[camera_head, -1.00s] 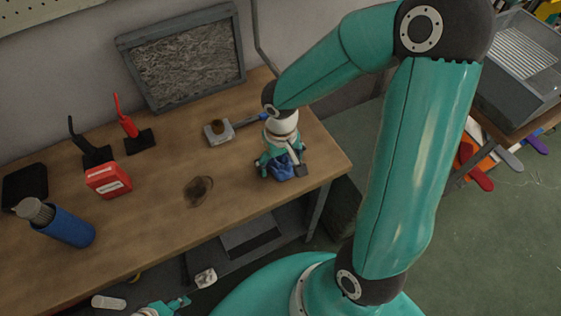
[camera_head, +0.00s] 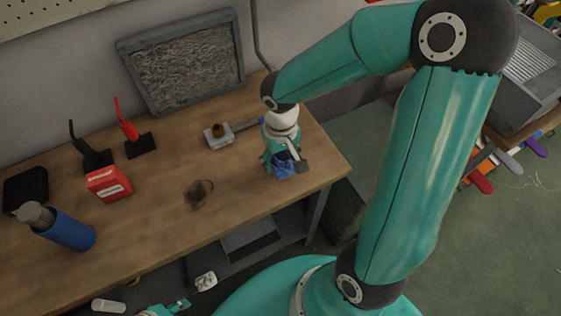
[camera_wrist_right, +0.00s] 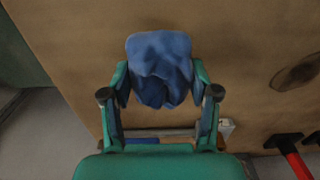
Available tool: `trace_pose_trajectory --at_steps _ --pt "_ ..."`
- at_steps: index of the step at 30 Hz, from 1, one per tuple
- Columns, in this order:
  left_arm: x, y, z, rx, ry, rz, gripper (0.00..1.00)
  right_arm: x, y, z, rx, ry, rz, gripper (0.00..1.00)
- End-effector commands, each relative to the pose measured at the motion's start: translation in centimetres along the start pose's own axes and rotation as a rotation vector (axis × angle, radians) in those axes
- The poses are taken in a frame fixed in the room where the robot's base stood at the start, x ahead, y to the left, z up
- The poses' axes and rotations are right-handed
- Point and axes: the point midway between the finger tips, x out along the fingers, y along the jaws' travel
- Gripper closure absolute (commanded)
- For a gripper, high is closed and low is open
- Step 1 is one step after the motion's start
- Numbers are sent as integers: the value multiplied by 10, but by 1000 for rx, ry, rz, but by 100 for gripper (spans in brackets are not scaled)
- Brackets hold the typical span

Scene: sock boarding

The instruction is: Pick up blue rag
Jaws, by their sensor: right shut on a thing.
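The blue rag (camera_head: 284,167) is at the right end of the wooden workbench in the head view. In the right wrist view the crumpled rag (camera_wrist_right: 160,62) sits between the two fingers. My right gripper (camera_head: 281,160) points down over the rag and is shut on it. The gripper also shows in the right wrist view (camera_wrist_right: 161,88). Whether the rag is clear of the bench top I cannot tell. My left gripper (camera_head: 180,305) is at the lower left, below the bench's front edge. Its fingers are too small to read.
The wooden bench (camera_head: 150,215) has a blue bottle (camera_head: 66,229), a red box (camera_head: 108,183), two stands with red and black handles, and a dark stain. A small metal block (camera_head: 218,136) and a tool lie behind the rag. A framed panel (camera_head: 185,58) leans on the wall.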

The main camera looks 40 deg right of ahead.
Motion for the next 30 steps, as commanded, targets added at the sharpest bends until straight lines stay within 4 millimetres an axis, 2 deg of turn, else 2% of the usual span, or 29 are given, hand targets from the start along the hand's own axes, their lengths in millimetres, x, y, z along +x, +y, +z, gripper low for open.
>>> trace_pose_trajectory --at_steps 12,16,22,30 --pt "-10 3 0 0 0 0 60 -111 -1 -2 -3 9 -2 74" --pt "-11 4 0 0 0 0 60 -140 -1 -1 -2 6 -2 74" --pt "-13 5 0 0 0 0 60 -165 -1 -1 -2 2 0 74" --pt "-13 5 0 0 0 0 60 -172 0 0 -2 0 0 74"
